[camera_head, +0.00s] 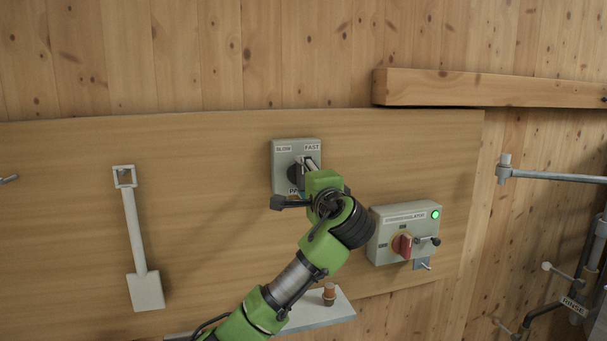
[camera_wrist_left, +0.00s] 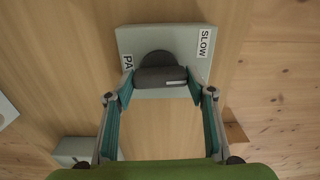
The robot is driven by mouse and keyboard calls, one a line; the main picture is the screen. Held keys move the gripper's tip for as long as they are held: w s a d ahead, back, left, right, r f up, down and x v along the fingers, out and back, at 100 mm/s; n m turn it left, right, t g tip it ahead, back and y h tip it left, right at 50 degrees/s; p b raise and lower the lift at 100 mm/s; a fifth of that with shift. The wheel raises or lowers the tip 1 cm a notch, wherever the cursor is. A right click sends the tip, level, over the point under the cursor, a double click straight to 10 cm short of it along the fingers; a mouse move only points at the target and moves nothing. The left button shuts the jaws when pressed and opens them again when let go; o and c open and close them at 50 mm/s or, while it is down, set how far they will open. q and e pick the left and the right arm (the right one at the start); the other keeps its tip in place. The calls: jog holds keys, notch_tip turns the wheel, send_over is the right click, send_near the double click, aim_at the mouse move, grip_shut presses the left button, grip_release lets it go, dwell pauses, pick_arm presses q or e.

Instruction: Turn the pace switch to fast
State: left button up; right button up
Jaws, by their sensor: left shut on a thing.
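The pace switch is a grey plate (camera_head: 284,160) on the wooden board, with SLOW at upper left, FAST at upper right and a partly hidden PACE label below. My left gripper (camera_head: 306,170) is at the plate, shut on the dark switch knob (camera_wrist_left: 158,77). In the left wrist view its fingertips (camera_wrist_left: 161,88) sit at the two ends of the knob bar. The bar lies sideways there, between the PACE and SLOW labels, with a pale mark on its right half. FAST is hidden in that view. My right gripper is not in view.
A grey regulator box (camera_head: 386,222) with a red knob and lit green lamp is right of my left arm. A white shovel (camera_head: 140,240) hangs at left. A small shelf (camera_head: 325,312) holds a brown-topped item below. A wooden beam (camera_head: 480,88) and pipes are at right.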

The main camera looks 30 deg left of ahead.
pick_arm(q)
jog(key=shift+m, duration=0.4)
jog(key=o, duration=1.1)
jog(key=shift+d, duration=0.1)
jog(key=v, duration=1.2)
jog(key=shift+f, duration=0.1)
